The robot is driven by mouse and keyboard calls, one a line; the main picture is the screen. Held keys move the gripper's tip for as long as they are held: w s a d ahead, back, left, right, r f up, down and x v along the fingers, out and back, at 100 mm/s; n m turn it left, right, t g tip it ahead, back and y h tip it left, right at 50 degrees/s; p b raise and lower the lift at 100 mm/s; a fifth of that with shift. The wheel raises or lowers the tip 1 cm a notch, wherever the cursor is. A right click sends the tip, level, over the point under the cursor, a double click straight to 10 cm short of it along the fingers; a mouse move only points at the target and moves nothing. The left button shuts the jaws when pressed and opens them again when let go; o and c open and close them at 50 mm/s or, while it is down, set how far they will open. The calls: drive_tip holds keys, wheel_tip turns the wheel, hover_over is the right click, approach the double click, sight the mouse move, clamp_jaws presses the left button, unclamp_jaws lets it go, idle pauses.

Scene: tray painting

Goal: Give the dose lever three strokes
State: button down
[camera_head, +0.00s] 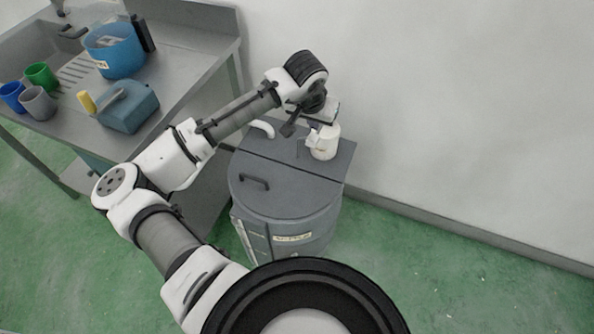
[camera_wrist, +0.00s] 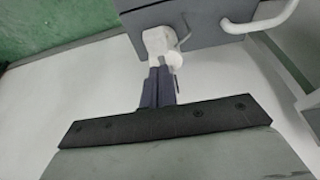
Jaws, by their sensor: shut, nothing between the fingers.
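A white dosing unit (camera_head: 324,143) stands at the back right on top of a dark grey drum-like container (camera_head: 285,200). It also shows in the wrist view (camera_wrist: 158,42), just beyond my fingertips. A white curved bar (camera_head: 262,127) rises at the container's back left and appears in the wrist view (camera_wrist: 262,20). I cannot tell for sure which white part is the dose lever. My gripper (camera_head: 289,129) is at the dosing unit's upper left. In the wrist view my gripper (camera_wrist: 160,70) is shut and empty, its dark fingertips overlapping the unit's lower edge. Contact is unclear.
A steel sink bench (camera_head: 185,75) stands at the left with a blue bucket (camera_head: 113,55), several cups, and a teal box (camera_head: 130,108) with a yellow-handled tool. The container's lid has a dark handle (camera_head: 254,182). A white wall is close behind; green floor lies open at right.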

sight(312, 145)
drive_tip(key=shift+f, duration=0.15)
drive_tip(key=shift+f+b, duration=2.95)
drive_tip(key=shift+f, duration=1.45)
wheel_tip(312, 145, up, 9)
drive_tip(key=p, duration=0.7)
drive_tip(key=shift+f+b, duration=3)
drive_tip(key=shift+f, duration=1.45)
wheel_tip(312, 145, up, 9)
drive_tip(key=p, duration=0.7)
drive_tip(key=shift+r, duration=0.1)
